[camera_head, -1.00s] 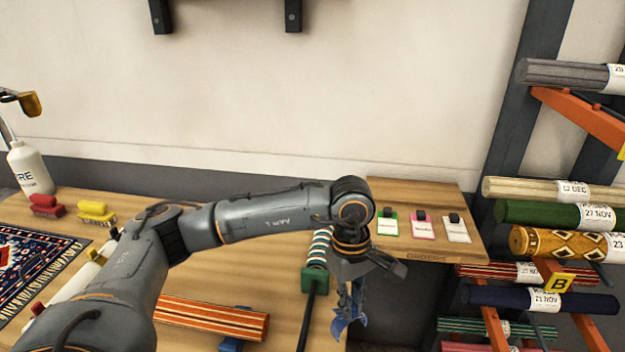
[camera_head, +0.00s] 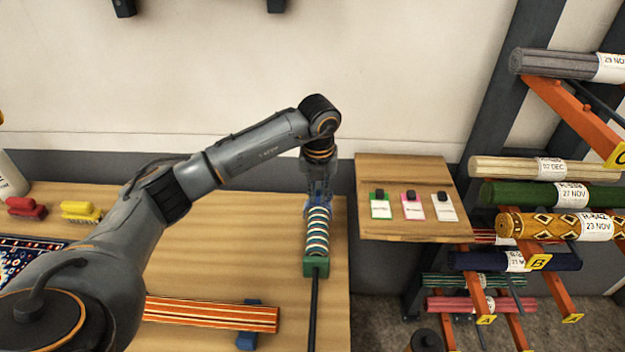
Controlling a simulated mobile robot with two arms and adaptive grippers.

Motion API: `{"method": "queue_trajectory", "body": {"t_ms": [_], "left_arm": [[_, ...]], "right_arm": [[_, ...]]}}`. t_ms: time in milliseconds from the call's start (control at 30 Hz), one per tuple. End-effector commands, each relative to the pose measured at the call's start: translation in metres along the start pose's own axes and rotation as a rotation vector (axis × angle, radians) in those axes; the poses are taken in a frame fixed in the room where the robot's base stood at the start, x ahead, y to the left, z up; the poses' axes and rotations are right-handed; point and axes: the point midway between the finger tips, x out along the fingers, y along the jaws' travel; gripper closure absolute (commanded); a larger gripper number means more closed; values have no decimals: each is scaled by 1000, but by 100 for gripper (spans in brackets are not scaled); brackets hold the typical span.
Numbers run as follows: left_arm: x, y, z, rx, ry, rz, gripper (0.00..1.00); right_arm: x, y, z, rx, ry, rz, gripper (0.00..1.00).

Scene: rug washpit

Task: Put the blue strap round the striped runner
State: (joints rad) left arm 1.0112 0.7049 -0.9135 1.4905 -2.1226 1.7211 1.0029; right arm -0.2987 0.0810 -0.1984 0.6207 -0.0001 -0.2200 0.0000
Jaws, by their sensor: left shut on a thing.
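My left gripper (camera_head: 318,182) points down at the far end of a rolled runner with teal, white and brown stripes (camera_head: 317,232). It is shut on the blue strap (camera_head: 320,197), of which only a little shows at the fingers. I cannot tell whether the strap is around the roll or just against its end. The roll lies along the table, its near end at a green block on a dark rod. My right gripper is not in view.
A side shelf (camera_head: 405,230) holds green, pink and white tags. Red (camera_head: 26,208) and yellow (camera_head: 80,211) brushes and a patterned rug (camera_head: 20,258) are at the left. A rack of rolled rugs (camera_head: 555,195) stands at the right. The middle tabletop is clear.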

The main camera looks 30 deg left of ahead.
Motion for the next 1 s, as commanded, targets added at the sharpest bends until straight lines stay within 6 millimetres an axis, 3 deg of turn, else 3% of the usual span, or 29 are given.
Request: {"method": "queue_trajectory", "body": {"t_ms": [367, 1000], "left_arm": [[14, 1, -1, -25, 1, 4, 100], [65, 1, -7, -23, 1, 4, 100]], "right_arm": [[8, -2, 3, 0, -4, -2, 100], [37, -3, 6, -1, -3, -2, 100]]}}
